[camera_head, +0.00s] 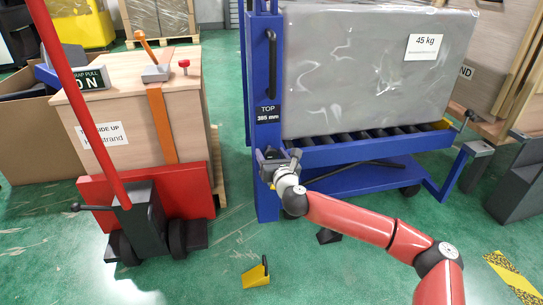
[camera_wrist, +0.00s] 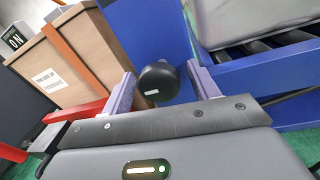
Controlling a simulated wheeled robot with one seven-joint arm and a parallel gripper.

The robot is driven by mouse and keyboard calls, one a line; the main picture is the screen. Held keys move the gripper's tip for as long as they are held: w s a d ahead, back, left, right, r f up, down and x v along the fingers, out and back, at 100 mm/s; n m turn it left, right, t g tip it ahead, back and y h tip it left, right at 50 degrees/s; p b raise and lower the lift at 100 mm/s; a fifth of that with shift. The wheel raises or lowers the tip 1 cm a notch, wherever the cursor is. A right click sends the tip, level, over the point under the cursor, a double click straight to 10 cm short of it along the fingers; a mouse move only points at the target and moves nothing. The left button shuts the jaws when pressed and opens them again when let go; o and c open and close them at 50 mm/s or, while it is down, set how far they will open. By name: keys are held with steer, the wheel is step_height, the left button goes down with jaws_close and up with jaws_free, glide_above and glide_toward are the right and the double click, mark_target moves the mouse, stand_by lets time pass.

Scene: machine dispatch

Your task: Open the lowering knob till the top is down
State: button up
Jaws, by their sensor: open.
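The blue lift (camera_head: 265,90) has a post with a label (camera_head: 268,113) reading "TOP 385 mm". Its roller top (camera_head: 345,155) stands raised above a lower blue frame and bears a large grey wrapped load (camera_head: 370,75) marked 45 kg. In the wrist view a black round knob (camera_wrist: 158,84) with a small white mark sits in front of the blue post. My gripper (camera_wrist: 160,78) is open, with one finger on each side of the knob; I cannot tell whether either touches it. In the head view my gripper (camera_head: 268,158) is at the post below the label, and the knob is not discernible there.
A red pallet truck (camera_head: 150,205) with a strapped wooden crate (camera_head: 180,110) stands to the left. A yellow wedge (camera_head: 256,274) lies on the green floor. Dark grey equipment (camera_head: 515,185) stands at the right. Some floor between truck and lift is clear.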

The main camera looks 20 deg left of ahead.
steer(key=c, duration=1)
steer(key=shift+o, duration=0.2)
